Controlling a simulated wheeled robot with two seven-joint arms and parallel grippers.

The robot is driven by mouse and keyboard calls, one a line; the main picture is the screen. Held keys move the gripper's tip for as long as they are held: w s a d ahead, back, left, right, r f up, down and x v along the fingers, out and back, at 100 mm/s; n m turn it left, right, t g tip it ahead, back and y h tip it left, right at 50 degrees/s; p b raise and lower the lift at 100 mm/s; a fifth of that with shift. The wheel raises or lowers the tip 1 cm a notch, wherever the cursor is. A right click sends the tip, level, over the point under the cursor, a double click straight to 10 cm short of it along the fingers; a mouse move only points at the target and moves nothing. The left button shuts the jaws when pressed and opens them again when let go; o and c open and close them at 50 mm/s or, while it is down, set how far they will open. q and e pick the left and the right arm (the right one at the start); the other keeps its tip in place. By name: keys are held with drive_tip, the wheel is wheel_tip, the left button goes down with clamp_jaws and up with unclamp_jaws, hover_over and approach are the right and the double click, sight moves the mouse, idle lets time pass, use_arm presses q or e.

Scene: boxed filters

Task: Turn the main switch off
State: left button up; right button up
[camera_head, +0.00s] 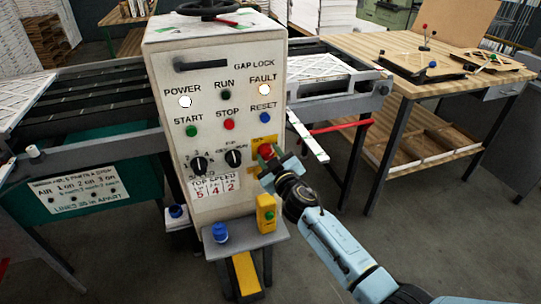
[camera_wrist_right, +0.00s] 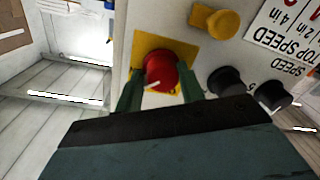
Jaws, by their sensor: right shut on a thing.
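The main switch is a red rotary knob (camera_head: 265,150) on a yellow plate (camera_wrist_right: 190,53), at the right side of the cream control cabinet's front. In the head view the gripper hides part of the knob. My left gripper is not in view.
Black selector knobs (camera_head: 199,164) sit left of the switch, and a yellow knob (camera_wrist_right: 214,21) is close by in the wrist view. A yellow box with a green button (camera_head: 266,213) is below. A wooden workbench (camera_head: 395,82) stands to the right.

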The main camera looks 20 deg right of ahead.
drive_tip(key=n, duration=0.3)
drive_tip(key=shift+s+a+f+n, duration=0.1)
drive_tip(key=shift+a+n, duration=0.2)
drive_tip(key=shift+n, duration=0.1)
drive_tip(key=n, duration=0.3)
drive_tip(key=shift+n, duration=0.3)
drive_tip(key=n, duration=0.4)
drive_tip(key=n+h, duration=0.1)
drive_tip(key=n, duration=0.1)
drive_tip(key=shift+f+g+p, duration=0.3)
drive_tip(key=shift+p, duration=0.05)
drive_tip(key=o, duration=0.7)
drive_tip(key=shift+o, duration=0.9)
drive_tip(key=shift+r, duration=0.15)
